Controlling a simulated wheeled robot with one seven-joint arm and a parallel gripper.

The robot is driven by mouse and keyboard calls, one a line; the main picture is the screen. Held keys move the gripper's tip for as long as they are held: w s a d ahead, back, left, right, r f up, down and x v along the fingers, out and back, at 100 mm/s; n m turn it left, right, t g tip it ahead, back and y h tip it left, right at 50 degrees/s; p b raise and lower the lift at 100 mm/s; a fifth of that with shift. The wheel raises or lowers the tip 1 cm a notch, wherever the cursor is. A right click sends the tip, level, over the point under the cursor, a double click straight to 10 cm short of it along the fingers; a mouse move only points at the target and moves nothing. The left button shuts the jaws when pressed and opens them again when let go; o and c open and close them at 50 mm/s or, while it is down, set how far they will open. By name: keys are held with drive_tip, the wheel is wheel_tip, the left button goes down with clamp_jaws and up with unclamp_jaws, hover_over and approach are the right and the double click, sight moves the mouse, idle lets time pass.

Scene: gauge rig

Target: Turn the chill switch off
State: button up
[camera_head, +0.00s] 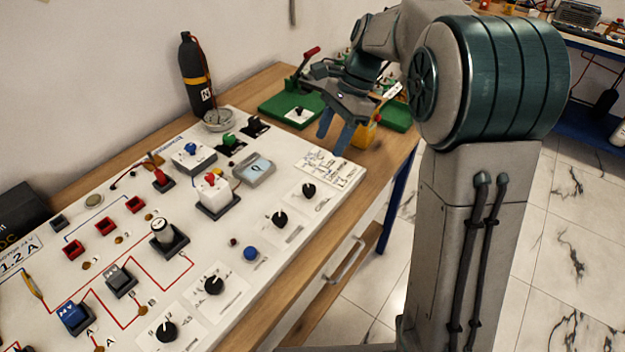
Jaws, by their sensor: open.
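My gripper (334,137) hangs above the far right end of the white panel (315,215), near a small printed sheet (335,168). Its two blue fingers are apart with nothing seen between them. The panel carries several switches. They include a blue rocker (72,316), a grey rocker (119,280), a red-topped switch on a white box (214,193) and a green one (230,141). The labels are too small to read, so I cannot tell which is the chill switch or its position.
Several black knobs (280,219) line the panel's near side, with a blue button (250,253). A black bottle (195,75) stands behind the panel. Green boards (283,108) lie on the wooden bench beyond. A handle (345,260) sticks out below the bench edge.

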sight(310, 187)
drive_tip(key=x, duration=1.2)
drive_tip(key=shift+s+f, duration=0.15)
drive_tip(key=shift+f, duration=0.05)
drive_tip(key=c, duration=1)
